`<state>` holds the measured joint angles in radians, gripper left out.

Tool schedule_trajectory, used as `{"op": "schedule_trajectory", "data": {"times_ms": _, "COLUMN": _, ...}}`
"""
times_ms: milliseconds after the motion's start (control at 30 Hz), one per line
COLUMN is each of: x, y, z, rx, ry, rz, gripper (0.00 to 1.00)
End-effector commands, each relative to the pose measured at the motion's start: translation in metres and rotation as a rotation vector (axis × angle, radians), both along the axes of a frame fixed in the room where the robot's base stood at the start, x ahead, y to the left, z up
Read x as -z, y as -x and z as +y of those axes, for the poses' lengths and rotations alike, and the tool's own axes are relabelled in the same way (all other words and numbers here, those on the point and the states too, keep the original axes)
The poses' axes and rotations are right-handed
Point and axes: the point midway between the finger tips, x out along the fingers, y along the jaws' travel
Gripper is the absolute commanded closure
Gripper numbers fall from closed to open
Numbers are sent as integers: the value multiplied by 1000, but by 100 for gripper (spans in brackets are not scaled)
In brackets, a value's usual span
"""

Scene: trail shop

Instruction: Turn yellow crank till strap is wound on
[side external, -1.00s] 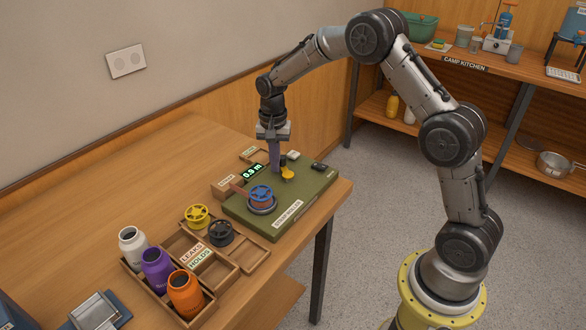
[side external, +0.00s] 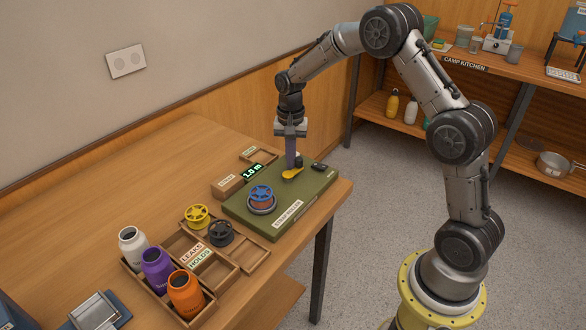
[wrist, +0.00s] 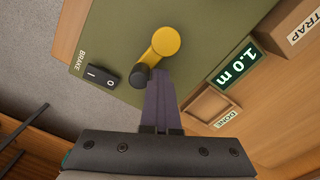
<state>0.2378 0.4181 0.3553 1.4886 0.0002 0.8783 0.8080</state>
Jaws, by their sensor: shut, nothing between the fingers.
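The yellow crank (side external: 291,175) sits on the green board (side external: 240,217); in the wrist view the crank (wrist: 166,41) shows its dark knob (wrist: 140,75). My gripper (side external: 290,166) points down at the crank, its purple fingers shut and empty. In the wrist view my gripper's fingertips (wrist: 158,74) are just beside the knob; I cannot tell if they touch it. The blue spool (side external: 262,194) has reddish strap around its core. The strap box (side external: 228,185) stands behind it, with no strap visible between them. The display (side external: 254,171) reads 1.0 m, also in the wrist view (wrist: 233,67).
A black brake switch (side external: 319,167) is at the board's far right corner. The DONE tray (side external: 270,157) looks empty. The table's left is clear.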

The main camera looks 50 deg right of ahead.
Motion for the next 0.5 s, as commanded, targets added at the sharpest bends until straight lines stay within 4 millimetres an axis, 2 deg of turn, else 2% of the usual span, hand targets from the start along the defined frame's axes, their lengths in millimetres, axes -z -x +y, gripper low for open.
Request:
{"op": "schedule_trajectory", "data": {"times_ms": 200, "x": 0, "y": 16, "z": -4, "rx": 3, "ry": -1, "rz": 4, "gripper": 100}}
{"op": "schedule_trajectory", "data": {"times_ms": 500, "x": 0, "y": 27, "z": -3, "rx": 1, "ry": 0, "rz": 4, "gripper": 100}}
